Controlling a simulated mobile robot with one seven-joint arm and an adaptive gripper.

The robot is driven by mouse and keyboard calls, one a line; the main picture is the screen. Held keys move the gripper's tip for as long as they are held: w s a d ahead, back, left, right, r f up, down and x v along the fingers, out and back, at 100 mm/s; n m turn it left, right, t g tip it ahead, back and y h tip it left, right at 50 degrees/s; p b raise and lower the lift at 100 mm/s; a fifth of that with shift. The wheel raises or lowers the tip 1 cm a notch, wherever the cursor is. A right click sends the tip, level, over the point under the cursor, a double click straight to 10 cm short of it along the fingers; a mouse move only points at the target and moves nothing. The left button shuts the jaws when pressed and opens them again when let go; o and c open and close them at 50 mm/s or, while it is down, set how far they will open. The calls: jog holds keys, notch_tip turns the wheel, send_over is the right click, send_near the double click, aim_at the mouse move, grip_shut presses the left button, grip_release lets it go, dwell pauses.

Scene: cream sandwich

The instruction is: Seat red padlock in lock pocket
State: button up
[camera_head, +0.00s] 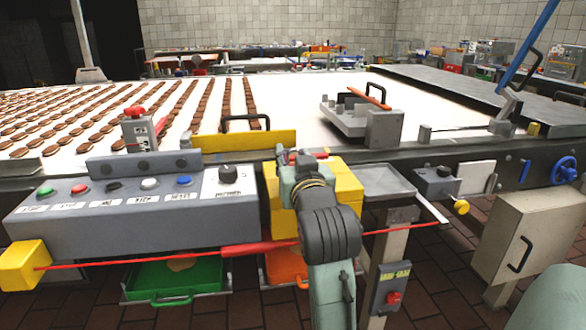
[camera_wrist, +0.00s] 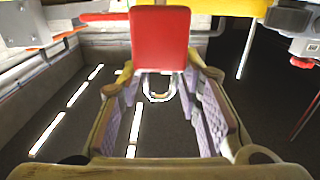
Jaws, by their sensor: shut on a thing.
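The red padlock (camera_wrist: 160,40) is held between the two fingertips of my gripper (camera_wrist: 160,72) in the wrist view. Its flat red body faces the camera, and its metal shackle (camera_wrist: 158,97) shows below, between the fingers. In the head view my gripper (camera_head: 302,168) is beside the yellow block (camera_head: 346,186) at the right end of the grey control console, and my arm covers part of that block. A small red patch by the fingers may be the padlock. I cannot make out the lock pocket; the block may contain it, but its opening is hidden.
The grey console (camera_head: 130,218) with coloured buttons lies left of my gripper. A red cord (camera_head: 130,259) runs across its front. A yellow bar (camera_head: 245,141) with a black handle stands behind. A metal tray (camera_head: 385,180) is at right. A green bin (camera_head: 175,280) hangs below.

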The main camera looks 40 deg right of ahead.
jog(key=f, duration=0.2)
jog(key=w+f, duration=0.1)
jog(key=shift+w+d+f, duration=0.1)
jog(key=shift+d+f, duration=0.05)
jog(key=shift+d, duration=0.25)
jog(key=shift+f, duration=0.15)
jog(key=shift+f, duration=0.2)
jog(key=o, duration=1.2)
jog(key=shift+r, duration=0.15)
